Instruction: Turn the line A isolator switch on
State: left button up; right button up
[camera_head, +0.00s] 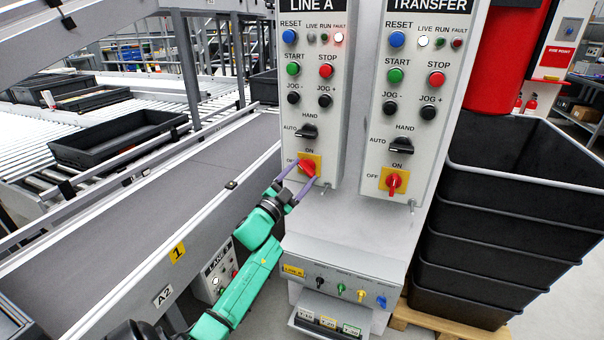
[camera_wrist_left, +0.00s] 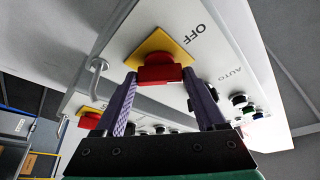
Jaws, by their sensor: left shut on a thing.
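The line A isolator switch is a red handle (camera_head: 308,167) on a yellow plate (camera_head: 316,159), low on the LINE A panel (camera_head: 314,100). ON is printed above it and OFF to its left. My left gripper (camera_head: 302,175) is at the handle, its two purple fingers shut on either side of it. The handle looks slanted; the fingers partly cover it, and its exact setting is hard to tell. The left wrist view shows the red handle (camera_wrist_left: 160,73) between the fingertips, with the yellow plate (camera_wrist_left: 164,46) behind. My right gripper is not in view.
The TRANSFER panel (camera_head: 418,100) stands to the right, its own red isolator handle (camera_head: 394,182) upright. A sloped key shelf (camera_head: 340,257) juts out below. A conveyor (camera_head: 150,200) lies left, stacked black crates (camera_head: 480,255) right.

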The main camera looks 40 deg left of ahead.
pick_arm(q)
jog(key=shift+a+r+m+g+h+p, duration=0.1)
jog(key=shift+m+g+h+p, duration=0.45)
jog(key=shift+m, duration=1.25)
jog(key=shift+r+m+g+h+p, duration=0.1)
jog(key=shift+m+g+h+p, duration=0.15)
jog(key=shift+m+g+p, duration=1.05)
jog(key=shift+a+r+m+t+h+p, duration=0.15)
jog(key=shift+m+h+p, duration=0.3)
jog(key=shift+m, duration=1.85)
jog(key=shift+d+f, duration=0.1)
jog(key=o, duration=1.3)
jog(key=shift+s, duration=0.15)
jog(key=s, duration=1.4)
jog(key=shift+s+a+b, duration=0.2)
jog(key=shift+a+b, duration=0.15)
jog(key=shift+a, duration=0.05)
